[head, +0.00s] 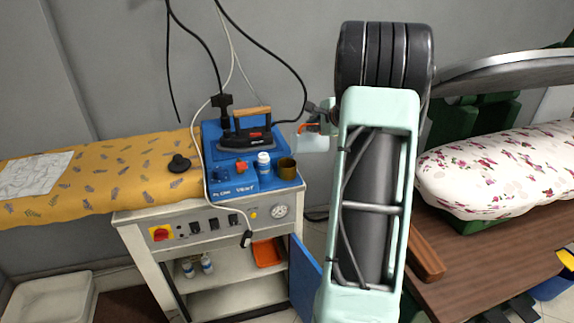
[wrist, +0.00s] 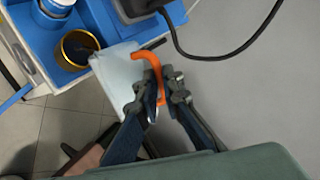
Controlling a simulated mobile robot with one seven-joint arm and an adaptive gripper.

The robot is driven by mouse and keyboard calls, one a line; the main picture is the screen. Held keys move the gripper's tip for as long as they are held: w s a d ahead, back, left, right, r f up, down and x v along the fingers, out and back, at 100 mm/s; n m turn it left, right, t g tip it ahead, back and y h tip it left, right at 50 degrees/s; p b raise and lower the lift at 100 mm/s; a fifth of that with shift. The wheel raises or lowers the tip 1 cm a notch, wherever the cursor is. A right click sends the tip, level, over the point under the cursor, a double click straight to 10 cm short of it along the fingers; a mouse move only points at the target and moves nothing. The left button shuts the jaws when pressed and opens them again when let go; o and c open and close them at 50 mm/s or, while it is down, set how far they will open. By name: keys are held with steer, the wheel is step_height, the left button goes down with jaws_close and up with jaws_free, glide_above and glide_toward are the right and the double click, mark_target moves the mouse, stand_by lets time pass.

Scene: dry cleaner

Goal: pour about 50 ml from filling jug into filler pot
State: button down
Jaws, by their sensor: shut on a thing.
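The filling jug is a pale, translucent jug (head: 311,144) with an orange handle; it also shows in the wrist view (wrist: 116,68). My gripper (wrist: 161,90) is shut on the orange handle. In the head view my gripper (head: 322,118) is partly hidden behind my arm. The jug hangs in the air to the right of the filler pot and looks about upright. The filler pot, a small brass-coloured cup (head: 287,169), stands on the blue station top's front right corner. In the wrist view the pot (wrist: 76,48) is dark inside, beside the jug. The liquid level cannot be told.
A yellow ironing board (head: 110,170) is at left, a floral one (head: 490,170) at right.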

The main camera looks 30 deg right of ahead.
steer(key=shift+a+r+b, duration=0.1)
steer(key=shift+b, duration=0.2)
steer(key=shift+s+d+r+p, duration=0.15)
steer(key=shift+d+p, duration=0.15)
steer(key=shift+p, duration=0.45)
steer(key=d+p, duration=0.1)
steer(key=d+f+y+p, duration=0.1)
steer(key=d+f+m+p, duration=0.1)
steer(key=shift+s+d+t+p, duration=0.1)
steer(key=shift+s+t+p, duration=0.2)
steer(key=shift+s, duration=0.05)
steer(key=shift+s+d+f+m+y, duration=0.15)
steer(key=shift+d+f+m+y, duration=0.35)
steer(key=shift+f+y, duration=0.1)
steer(key=s+d+f+m+t+y+b, duration=0.1)
steer(key=d+f+m+t+y+b, duration=0.25)
steer(key=d+f, duration=0.2)
steer(key=d+r+m+t+y, duration=0.1)
steer(key=d+r+m, duration=0.2)
steer(key=r, duration=0.6)
steer(key=shift+s+m+t+y+p, duration=0.35)
steer(key=shift+s+m, duration=0.05)
steer(key=shift+m, duration=0.55)
